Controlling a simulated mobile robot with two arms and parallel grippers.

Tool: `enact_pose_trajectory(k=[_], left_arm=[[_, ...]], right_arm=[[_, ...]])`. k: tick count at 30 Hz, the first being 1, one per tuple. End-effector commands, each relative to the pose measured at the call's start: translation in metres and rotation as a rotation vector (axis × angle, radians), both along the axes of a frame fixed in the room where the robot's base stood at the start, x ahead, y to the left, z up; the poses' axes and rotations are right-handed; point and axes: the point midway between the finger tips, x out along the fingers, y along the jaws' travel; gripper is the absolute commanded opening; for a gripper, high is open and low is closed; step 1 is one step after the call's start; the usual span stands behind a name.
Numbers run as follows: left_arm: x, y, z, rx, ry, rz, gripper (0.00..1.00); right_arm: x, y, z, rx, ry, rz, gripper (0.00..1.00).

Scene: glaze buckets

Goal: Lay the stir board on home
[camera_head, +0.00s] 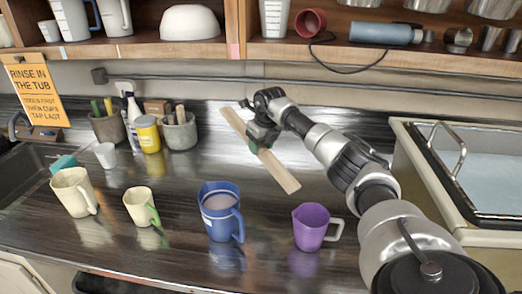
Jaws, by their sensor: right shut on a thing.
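The stir board (280,173) is a long pale wooden strip, slanting from upper left to lower right over the middle of the dark counter. My right gripper (257,144) is shut on it a little above its middle. I cannot tell whether the board touches the counter. No spot marked as home can be made out. My left gripper is not in view.
A blue jug (218,222) holding liquid and a purple jug (310,229) stand at the front. Two cream mugs, a large one (72,193) and a small one (139,207), stand left. Tool pots, including a grey one (179,134), stand at the back. A tub (480,170) is right.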

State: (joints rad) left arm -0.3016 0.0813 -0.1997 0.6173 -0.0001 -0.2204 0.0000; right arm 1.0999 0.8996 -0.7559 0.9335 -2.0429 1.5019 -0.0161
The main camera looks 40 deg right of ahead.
Motion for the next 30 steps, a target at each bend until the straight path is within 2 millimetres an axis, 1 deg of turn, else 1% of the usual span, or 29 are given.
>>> enact_pose_trajectory(k=[1,7,11,27,30], left_arm=[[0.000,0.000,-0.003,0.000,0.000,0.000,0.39],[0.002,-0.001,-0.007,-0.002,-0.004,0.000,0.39],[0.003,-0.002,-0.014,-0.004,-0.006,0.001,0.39],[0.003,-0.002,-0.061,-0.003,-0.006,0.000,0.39],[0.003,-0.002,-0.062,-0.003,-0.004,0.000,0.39]], right_arm=[[0.000,0.000,-0.006,0.001,0.000,0.000,0.07],[0.000,0.000,-0.013,0.000,0.000,0.000,0.07],[0.000,0.000,-0.021,0.001,0.000,0.000,0.07],[0.000,-0.001,-0.074,0.000,0.000,-0.001,0.07],[0.000,-0.001,-0.081,-0.001,0.002,-0.001,0.07]])
